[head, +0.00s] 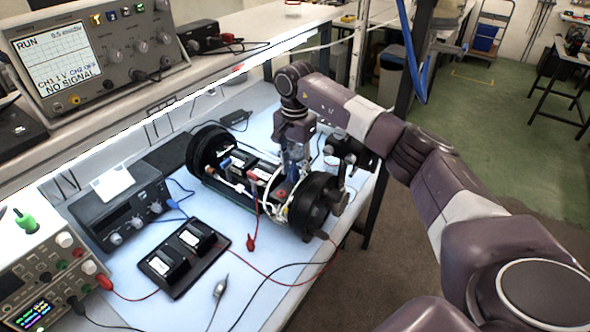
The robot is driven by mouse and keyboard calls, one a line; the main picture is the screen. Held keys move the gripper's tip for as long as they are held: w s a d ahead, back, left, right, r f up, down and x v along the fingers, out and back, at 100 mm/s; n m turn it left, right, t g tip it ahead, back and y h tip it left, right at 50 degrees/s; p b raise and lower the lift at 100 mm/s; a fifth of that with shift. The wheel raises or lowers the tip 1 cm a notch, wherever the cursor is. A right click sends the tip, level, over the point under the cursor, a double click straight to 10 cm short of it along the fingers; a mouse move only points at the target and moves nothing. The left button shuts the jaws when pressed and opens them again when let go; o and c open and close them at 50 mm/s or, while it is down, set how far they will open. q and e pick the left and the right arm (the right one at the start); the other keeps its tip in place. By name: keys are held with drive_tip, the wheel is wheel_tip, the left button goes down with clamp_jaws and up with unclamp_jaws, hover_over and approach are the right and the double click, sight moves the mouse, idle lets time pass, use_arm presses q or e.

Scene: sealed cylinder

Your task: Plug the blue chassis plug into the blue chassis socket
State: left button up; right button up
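The cylinder chassis (245,171) lies open on the light blue bench mat, between a black round end (207,148) and a larger black end (312,205). Wires, dark modules and small coloured parts sit in it. My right gripper (293,165) points down over the chassis, close to the larger end. Something blue shows around its fingers, but I cannot tell whether it is the blue chassis plug. A small blue part (237,162) shows on the chassis near the left end. I cannot make out the blue socket for certain. My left gripper is not in view.
A dark block with two modules (184,257) and a black instrument (122,212) stand left of the chassis. A red clip (250,243), a probe (220,290) and loose cables lie in front. An oscilloscope (95,60) stands on the shelf. A dark fixture (348,152) stands right of the gripper.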

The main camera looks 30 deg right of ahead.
wheel_tip(320, 180, up, 12)
drive_tip(key=shift+f, duration=0.2)
idle(0.5)
